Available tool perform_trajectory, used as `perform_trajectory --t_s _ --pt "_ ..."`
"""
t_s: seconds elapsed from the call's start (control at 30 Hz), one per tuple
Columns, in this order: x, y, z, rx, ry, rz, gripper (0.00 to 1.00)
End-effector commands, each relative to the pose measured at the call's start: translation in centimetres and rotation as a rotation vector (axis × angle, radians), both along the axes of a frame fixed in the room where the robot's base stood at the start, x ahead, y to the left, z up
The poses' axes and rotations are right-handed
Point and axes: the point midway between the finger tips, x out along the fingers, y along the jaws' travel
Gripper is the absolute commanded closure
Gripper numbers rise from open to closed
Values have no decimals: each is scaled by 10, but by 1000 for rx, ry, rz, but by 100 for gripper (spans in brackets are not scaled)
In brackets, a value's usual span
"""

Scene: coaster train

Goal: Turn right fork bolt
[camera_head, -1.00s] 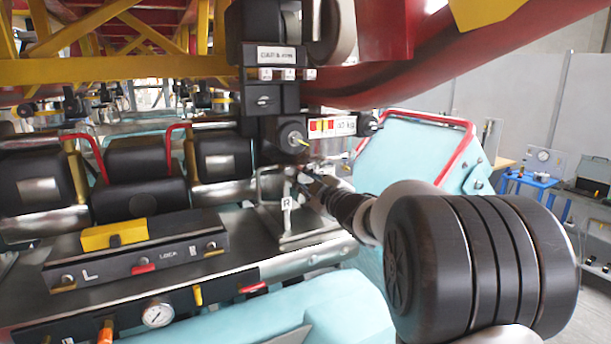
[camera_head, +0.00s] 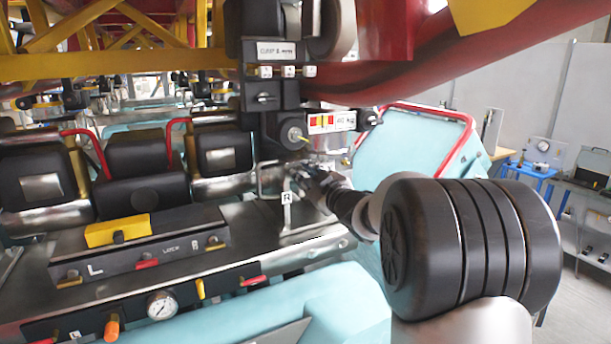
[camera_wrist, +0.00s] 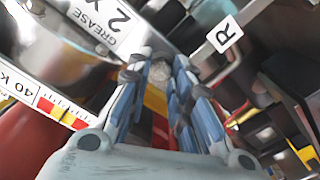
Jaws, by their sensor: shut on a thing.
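My gripper (camera_head: 312,180) reaches in from the right, beside the white R tag (camera_head: 286,197) on the silver bracket (camera_head: 268,180). In the wrist view my gripper (camera_wrist: 160,72) has its blue-grey fingers closed on a small, rough grey bolt head (camera_wrist: 160,70). This appears to be the right fork bolt; in the head view it is hidden by the fingers. The R tag also shows in the wrist view (camera_wrist: 224,34), beside the fingertips.
A black box column with a round knob (camera_head: 293,137) and a red-yellow scale label (camera_head: 331,121) hangs just above my gripper. Dark red track (camera_head: 420,75) runs overhead. A teal seat shell with a red rim (camera_head: 425,150) stands behind. A lock panel (camera_head: 150,245) lies left.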

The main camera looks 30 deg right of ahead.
Motion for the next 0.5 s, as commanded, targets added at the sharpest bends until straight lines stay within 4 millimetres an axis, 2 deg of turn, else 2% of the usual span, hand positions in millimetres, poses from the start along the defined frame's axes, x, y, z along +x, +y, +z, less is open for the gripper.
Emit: perform_trajectory --t_s 0.17,0.2,0.5 --pt "0 0 -3 1 6 -1 100" --pt "0 0 -3 1 6 -1 80" --pt "0 0 -2 0 3 -1 60"
